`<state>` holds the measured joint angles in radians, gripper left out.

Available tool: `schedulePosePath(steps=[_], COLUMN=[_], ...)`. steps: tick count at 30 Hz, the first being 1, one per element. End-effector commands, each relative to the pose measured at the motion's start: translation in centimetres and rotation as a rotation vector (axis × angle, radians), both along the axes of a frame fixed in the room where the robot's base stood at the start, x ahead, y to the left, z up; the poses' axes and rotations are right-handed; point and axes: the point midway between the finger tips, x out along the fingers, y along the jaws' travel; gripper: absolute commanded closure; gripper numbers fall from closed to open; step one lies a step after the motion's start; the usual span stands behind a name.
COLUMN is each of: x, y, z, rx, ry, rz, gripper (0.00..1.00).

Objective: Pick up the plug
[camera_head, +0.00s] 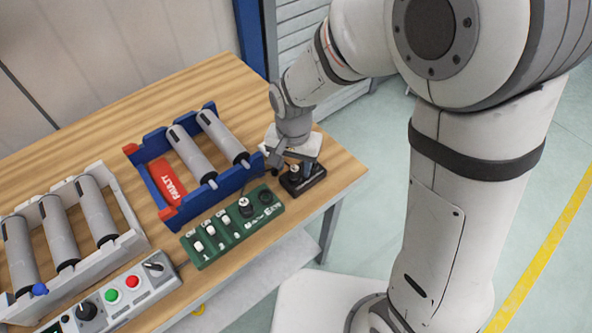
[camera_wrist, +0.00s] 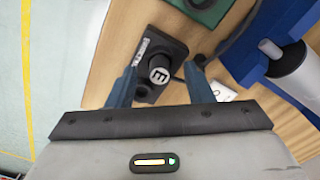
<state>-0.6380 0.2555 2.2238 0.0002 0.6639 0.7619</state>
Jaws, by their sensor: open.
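A round black plug (camera_wrist: 160,74) with a pale mark on its top sits on a small black box (camera_wrist: 150,45) in the wrist view. The box (camera_head: 303,182) also shows in the head view, at the table's right corner, with the plug (camera_head: 295,171) partly hidden by my gripper (camera_head: 288,163). My gripper is open above the plug. In the wrist view its two bluish fingers (camera_wrist: 161,80) stand on either side of the plug, apart from it. A similar round black piece (camera_head: 245,206) sits on the green panel (camera_head: 220,240).
A blue tote (camera_head: 152,187) with rollers and a red FAULT label stands left of my gripper. A white tote (camera_head: 126,241) with rollers and a grey button box (camera_head: 150,290) are further left. The table edge lies close to the black box.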

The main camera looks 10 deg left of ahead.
Motion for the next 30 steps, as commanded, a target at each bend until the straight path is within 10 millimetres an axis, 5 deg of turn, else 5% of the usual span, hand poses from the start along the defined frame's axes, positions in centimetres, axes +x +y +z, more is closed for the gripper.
schedulePosePath(steps=[8, 25, 30], x=[0.03, 0.01, 0.0], y=[0.01, 0.05, 0.06], z=[-0.46, -0.44, -0.43], rx=[0.002, 0.001, 0.001], ry=[-0.002, -0.001, -0.002], rz=[0.0, 0.002, 0.002], gripper=[0.53, 0.98, 1.0])
